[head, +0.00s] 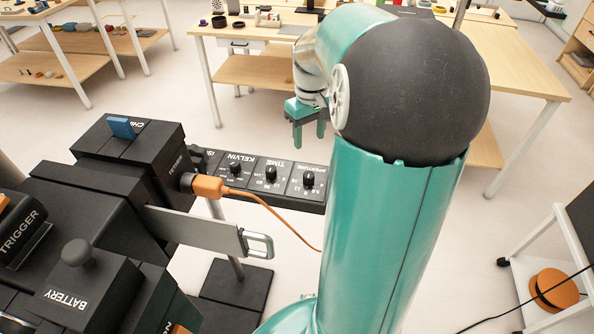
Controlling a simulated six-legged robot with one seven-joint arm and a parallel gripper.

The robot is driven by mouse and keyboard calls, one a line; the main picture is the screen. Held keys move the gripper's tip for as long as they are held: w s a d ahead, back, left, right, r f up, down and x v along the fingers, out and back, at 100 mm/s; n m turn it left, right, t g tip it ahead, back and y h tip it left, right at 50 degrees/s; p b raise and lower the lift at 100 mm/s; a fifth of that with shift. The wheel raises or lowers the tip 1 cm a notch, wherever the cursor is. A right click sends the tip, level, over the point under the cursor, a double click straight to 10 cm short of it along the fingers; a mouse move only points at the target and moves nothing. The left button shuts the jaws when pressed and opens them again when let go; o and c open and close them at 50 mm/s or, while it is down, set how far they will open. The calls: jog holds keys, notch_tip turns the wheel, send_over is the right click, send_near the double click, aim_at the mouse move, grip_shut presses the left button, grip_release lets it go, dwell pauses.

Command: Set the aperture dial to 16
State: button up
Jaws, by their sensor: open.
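A black control bar (202,160) carries a row of dials in the middle of the head view. The aperture dial (308,180) is the black knob at the bar's right end, with small white numbers around it. Its exact setting is too small to read. The time dial (270,174) and the kelvin dial (235,168) sit to its left. My gripper (309,131) is teal, points down and is open and empty. It appears just above the aperture dial in the picture, apart from it. My arm covers the area right of the bar.
Black modules with a blue switch (122,127), a battery knob (78,252) and a trigger block (20,232) fill the left. An orange plug (208,186) with cable and a metal handle (258,243) are below the bar. Tables (240,70) stand behind.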

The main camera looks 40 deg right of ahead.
aim_at(309, 174)
notch_tip(309, 174, down, 14)
jog(key=shift+s+d+r, duration=0.1)
jog(key=shift+s+r, duration=0.05)
jog(key=shift+r, duration=0.1)
dwell(0.3)
jog(key=c, duration=1)
